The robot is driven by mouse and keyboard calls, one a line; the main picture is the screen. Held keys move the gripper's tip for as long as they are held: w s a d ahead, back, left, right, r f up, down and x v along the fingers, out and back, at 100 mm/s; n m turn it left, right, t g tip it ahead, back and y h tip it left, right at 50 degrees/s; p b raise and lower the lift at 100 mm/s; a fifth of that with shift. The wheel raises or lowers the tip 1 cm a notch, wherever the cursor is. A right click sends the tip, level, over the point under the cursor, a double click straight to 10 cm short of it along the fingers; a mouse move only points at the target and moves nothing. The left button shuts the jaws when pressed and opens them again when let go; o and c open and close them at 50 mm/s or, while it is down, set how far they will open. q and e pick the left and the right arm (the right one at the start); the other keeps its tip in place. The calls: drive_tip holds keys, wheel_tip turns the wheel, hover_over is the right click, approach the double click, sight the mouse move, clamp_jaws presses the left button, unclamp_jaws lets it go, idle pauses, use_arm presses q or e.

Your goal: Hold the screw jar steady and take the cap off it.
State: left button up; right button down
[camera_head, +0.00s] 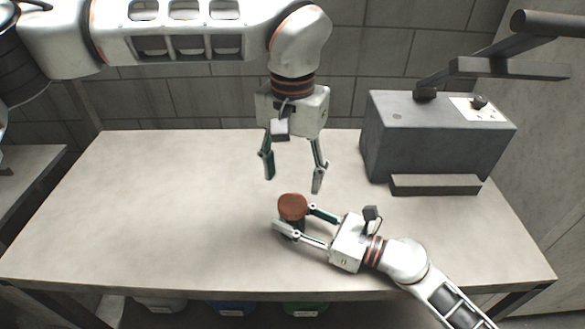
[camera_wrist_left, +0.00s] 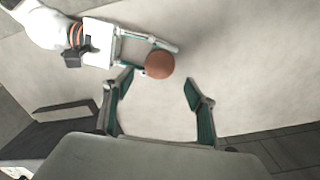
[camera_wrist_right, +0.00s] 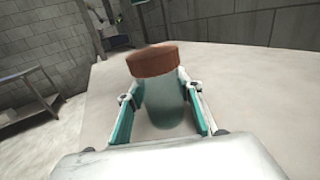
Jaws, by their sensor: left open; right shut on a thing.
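The screw jar (camera_wrist_right: 165,104) stands upright on the table, with a greenish clear body. Its reddish-brown cap (camera_head: 292,206) sits on top; the cap also shows in the left wrist view (camera_wrist_left: 159,64). My right gripper (camera_head: 291,219) is shut on the jar body below the cap, one finger on each side; it also shows in the right wrist view (camera_wrist_right: 160,112). My left gripper (camera_head: 293,184) is open and empty, pointing down above and slightly behind the cap. In the left wrist view, its fingers (camera_wrist_left: 158,88) are apart and the cap lies between and beyond them.
The table (camera_head: 150,210) is clear to the left of the jar. A grey box-shaped machine (camera_head: 435,135) with a raised arm and a front ledge stands at the back right. Coloured bins (camera_head: 232,307) show below the table's front edge. A block wall runs behind.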

sight(292, 202)
use_arm(q)
drive_tip(key=shift+f, duration=3.6)
